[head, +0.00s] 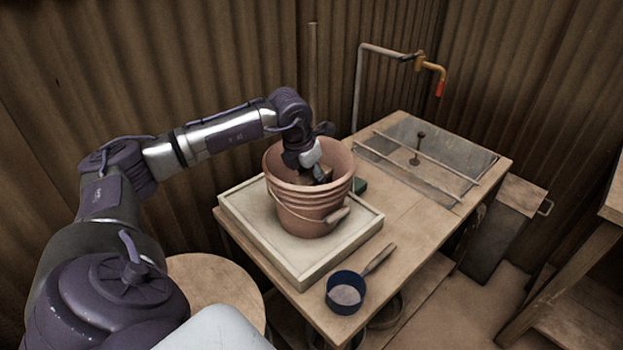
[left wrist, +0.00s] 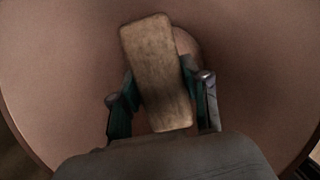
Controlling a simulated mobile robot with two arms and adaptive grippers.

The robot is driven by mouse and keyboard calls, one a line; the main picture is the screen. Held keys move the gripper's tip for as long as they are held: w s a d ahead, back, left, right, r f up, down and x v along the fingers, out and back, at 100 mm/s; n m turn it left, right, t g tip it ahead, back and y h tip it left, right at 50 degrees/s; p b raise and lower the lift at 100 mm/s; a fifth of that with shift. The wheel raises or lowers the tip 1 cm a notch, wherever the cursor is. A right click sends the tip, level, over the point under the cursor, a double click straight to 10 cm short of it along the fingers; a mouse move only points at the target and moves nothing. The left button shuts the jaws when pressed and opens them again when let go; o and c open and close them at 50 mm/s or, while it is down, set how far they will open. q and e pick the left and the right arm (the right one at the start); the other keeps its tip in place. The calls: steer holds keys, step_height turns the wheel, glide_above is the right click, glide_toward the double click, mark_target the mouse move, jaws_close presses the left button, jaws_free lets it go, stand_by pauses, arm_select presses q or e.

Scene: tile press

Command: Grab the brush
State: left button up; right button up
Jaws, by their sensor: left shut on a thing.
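A reddish-brown bucket (head: 308,212) with a wire handle stands on the pale tray at the left end of the wooden table. My left gripper (head: 318,173) reaches down into it from above. In the left wrist view my left gripper (left wrist: 163,98) has its two fingers on either side of a flat wooden block, which looks like the brush (left wrist: 155,62), and is shut on it. The brush is inside the bucket; its lower end and any bristles are hidden. The inner wall of the bucket fills much of the left wrist view. My right gripper is not in view.
The pale square tray (head: 374,231) has a raised rim. A dark blue ladle (head: 346,308) with a wooden handle lies at the table's front edge. A round stool (head: 222,283) stands at left.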

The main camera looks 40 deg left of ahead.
mark_target(311, 174)
arm_select(q)
steer(key=shift+r+p, duration=0.35)
steer(key=shift+r, duration=0.35)
step_height(311, 174, up, 13)
steer(key=p, duration=1.3)
